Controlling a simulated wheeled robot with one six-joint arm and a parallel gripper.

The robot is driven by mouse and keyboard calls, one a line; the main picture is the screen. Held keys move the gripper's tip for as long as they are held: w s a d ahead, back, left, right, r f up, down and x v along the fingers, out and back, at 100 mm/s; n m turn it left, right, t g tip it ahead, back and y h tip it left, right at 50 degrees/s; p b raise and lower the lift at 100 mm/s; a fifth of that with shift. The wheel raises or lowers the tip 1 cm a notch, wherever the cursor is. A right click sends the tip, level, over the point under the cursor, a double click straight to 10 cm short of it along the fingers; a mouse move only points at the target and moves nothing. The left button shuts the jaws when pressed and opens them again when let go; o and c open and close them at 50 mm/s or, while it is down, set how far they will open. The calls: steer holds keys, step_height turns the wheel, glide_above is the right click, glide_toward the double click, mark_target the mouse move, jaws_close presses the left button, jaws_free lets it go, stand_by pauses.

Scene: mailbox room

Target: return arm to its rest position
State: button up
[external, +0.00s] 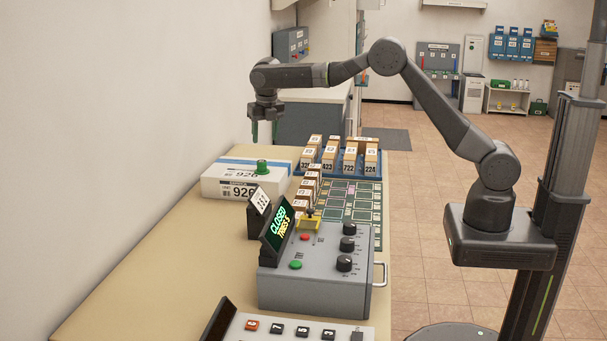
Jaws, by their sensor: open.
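My arm reaches left from its column over the table. My gripper (264,131) hangs pointing down above the white parcel marked 926 (225,187). Its fingers are apart and nothing shows between them. The parcel lies on the table near the wall, with a blue stripe across its top. A green stamp-like object (262,167) stands upright on the parcel's right part, below the gripper and apart from it.
A grey control box (315,283) with knobs and a lit "CLOSED" display (277,227) stands in front. Several numbered boxes (349,160) fill a blue tray behind. A green gridded mat (352,200) lies beside them. The table's (150,255) left front is clear.

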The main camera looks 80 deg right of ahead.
steer(key=s+a+f+m+g+b, duration=0.1)
steer(key=s+f+m, duration=0.2)
steer(key=s+m, duration=0.55)
steer(key=s+a+f+m+g+b, duration=0.15)
steer(key=s+m, duration=0.25)
steer(key=s, duration=0.9)
steer(key=s+f+m+b, duration=0.25)
steer(key=s+m, duration=0.45)
steer(key=s, duration=0.4)
steer(key=shift+n, duration=0.25)
step_height(320, 180, down, 5)
steer(key=shift+a+p, duration=0.15)
steer(key=shift+p, duration=0.45)
steer(key=shift+f, duration=0.9)
